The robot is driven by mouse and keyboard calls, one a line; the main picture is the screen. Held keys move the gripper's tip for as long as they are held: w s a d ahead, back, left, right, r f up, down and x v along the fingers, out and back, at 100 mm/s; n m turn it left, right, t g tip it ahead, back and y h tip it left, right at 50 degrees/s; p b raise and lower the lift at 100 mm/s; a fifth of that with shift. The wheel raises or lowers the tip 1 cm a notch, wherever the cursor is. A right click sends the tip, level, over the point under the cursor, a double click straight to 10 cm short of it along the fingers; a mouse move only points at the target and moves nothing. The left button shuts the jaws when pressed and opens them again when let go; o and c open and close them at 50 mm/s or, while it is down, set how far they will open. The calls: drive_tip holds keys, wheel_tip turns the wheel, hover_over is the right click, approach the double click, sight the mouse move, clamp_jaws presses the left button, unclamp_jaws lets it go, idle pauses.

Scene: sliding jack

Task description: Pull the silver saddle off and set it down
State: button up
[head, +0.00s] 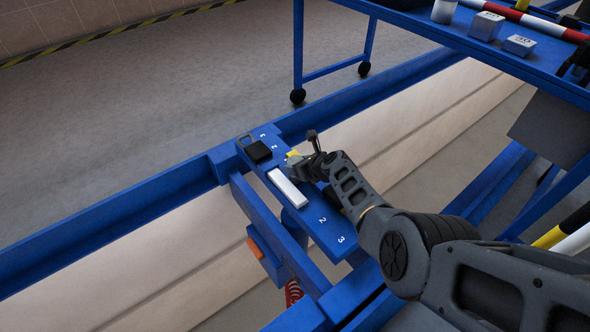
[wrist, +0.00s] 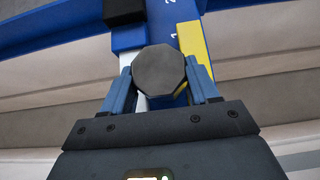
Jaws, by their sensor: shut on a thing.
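My gripper (head: 301,168) is over the blue cross beam of the jack (head: 322,232) in the head view. In the wrist view my gripper (wrist: 161,88) has its two blue fingers closed on either side of a grey octagonal piece (wrist: 160,72). Its face is towards the camera and hides what lies under it. I cannot tell whether this piece is the silver saddle or whether it touches the beam. A pale silver bar (head: 287,188) lies on the beam left of my gripper. A pale strip shows beside the left finger in the wrist view (wrist: 131,68).
A black block (head: 258,151) sits on the beam's far end. A yellow part (head: 293,154) is close beside my gripper, by the right finger in the wrist view (wrist: 195,48). Blue rails (head: 120,207) flank the pit. A blue trolley (head: 450,28) carries weights at upper right.

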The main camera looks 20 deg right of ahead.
drive_tip(key=shift+r, duration=0.2)
drive_tip(key=shift+r+p, duration=2.1)
drive_tip(key=shift+p, duration=0.15)
drive_tip(key=shift+d, duration=0.1)
